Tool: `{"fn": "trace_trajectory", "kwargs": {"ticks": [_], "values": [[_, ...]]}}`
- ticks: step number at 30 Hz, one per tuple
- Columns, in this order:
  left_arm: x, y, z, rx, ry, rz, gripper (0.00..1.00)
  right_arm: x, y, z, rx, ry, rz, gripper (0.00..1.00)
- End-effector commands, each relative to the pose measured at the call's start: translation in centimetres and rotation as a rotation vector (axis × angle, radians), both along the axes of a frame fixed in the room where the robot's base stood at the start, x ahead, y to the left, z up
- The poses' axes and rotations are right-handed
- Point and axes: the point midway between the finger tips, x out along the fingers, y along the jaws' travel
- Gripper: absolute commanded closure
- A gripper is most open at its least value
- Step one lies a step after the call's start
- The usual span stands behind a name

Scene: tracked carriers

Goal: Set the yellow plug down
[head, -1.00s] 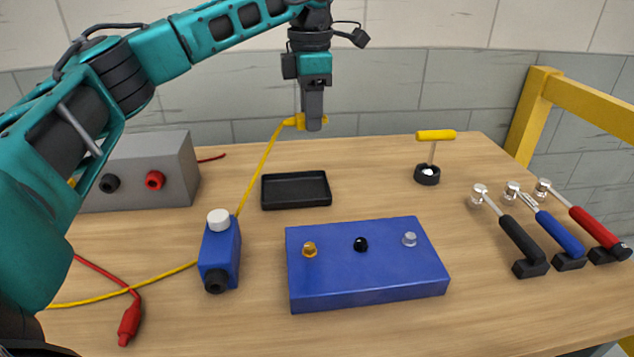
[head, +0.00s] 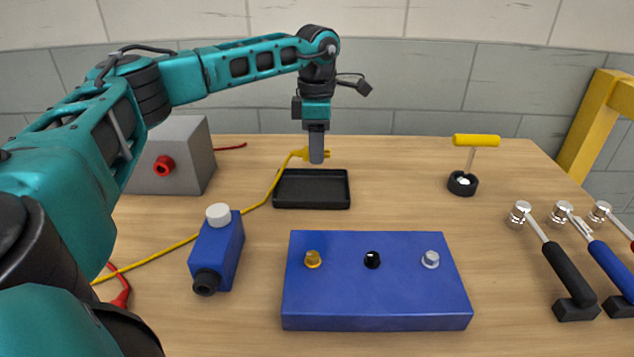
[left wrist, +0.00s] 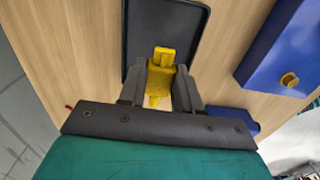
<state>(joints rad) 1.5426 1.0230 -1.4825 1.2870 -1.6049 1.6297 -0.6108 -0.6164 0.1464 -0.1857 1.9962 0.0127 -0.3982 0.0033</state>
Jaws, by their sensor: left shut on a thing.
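My left gripper (head: 316,158) is shut on the yellow plug (head: 325,153), whose yellow cable runs down to the left across the table. In the head view the plug shows just above the back edge of the black tray (head: 312,205). In the left wrist view the plug (left wrist: 161,78) sits between the two fingers (left wrist: 160,88), with the tray (left wrist: 138,20) beyond it. The tray looks empty. I cannot tell the exact height of the plug over the tray. My right gripper is not in view.
A blue box (head: 376,311) with three knobs stands in front of the tray. A smaller blue device (head: 217,255) is left of it, near a grey box (head: 190,150). A yellow-handled tool (head: 475,140) stands at the back right. Several handled tools (head: 570,275) stand at the right.

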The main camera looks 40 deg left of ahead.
Motion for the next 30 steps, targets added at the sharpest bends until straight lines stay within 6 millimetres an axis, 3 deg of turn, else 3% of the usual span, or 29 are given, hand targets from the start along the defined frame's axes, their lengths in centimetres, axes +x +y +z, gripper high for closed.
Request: {"fn": "trace_trajectory", "kwargs": {"ticks": [3,8,16,30], "values": [[0.0,0.0,-1.9,-0.001,0.001,0.001,1.00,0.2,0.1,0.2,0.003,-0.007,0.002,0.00],[0.0,0.0,-3.0,0.000,0.000,0.001,1.00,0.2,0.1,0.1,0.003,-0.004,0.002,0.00],[0.0,0.0,-7.5,0.000,0.001,0.002,1.00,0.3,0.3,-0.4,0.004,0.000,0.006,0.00],[0.0,0.0,-8.5,-0.001,-0.001,0.002,1.00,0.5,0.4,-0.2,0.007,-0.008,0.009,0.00]]}}
